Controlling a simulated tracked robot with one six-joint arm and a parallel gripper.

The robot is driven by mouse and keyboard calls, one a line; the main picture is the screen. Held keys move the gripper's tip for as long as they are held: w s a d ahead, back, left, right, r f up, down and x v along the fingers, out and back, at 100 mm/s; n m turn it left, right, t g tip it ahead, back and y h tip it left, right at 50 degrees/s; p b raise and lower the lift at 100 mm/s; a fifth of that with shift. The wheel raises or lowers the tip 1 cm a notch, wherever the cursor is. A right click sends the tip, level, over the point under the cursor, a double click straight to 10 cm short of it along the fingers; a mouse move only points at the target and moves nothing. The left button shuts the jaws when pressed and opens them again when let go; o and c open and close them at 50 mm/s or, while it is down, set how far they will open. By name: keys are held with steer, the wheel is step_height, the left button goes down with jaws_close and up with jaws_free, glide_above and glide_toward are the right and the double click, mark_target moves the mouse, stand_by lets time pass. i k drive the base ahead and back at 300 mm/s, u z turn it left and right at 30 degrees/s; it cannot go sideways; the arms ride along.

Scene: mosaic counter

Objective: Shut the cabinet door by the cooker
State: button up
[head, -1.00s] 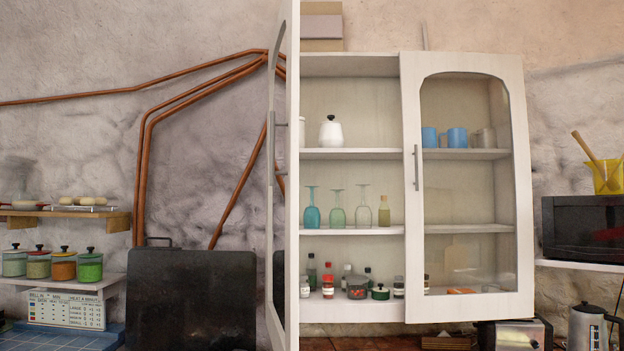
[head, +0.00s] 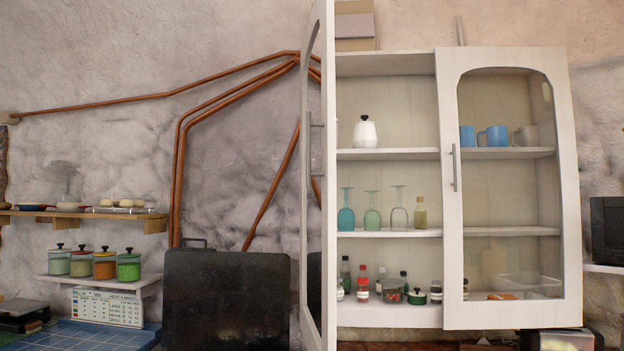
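A white wall cabinet (head: 388,64) hangs in the middle right of the head view. Its left door (head: 328,180) stands wide open and shows almost edge-on, with a grey bar handle (head: 309,160) on its left face. This door is on the side of a black upright panel (head: 225,300), perhaps the cooker's raised lid; the cooker's top is not clearly seen. The right glass door (head: 450,250) covers the right half of the cabinet; I cannot tell whether it is fully shut. My gripper is not in view.
The open shelves hold a white jar (head: 366,132), glasses (head: 372,208) and spice bottles (head: 362,283). Blue mugs (head: 492,136) show through the right door's glass. Canisters (head: 104,264) stand on a low shelf at left. Copper pipes (head: 178,180) run along the wall. A dark microwave (head: 606,230) is at far right.

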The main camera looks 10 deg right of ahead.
mark_target(318, 181)
steer(key=u, duration=0.05)
steer(key=i, duration=1)
steer(key=u, duration=2.4)
steer(key=k, duration=0.35)
steer(key=u, duration=0.2)
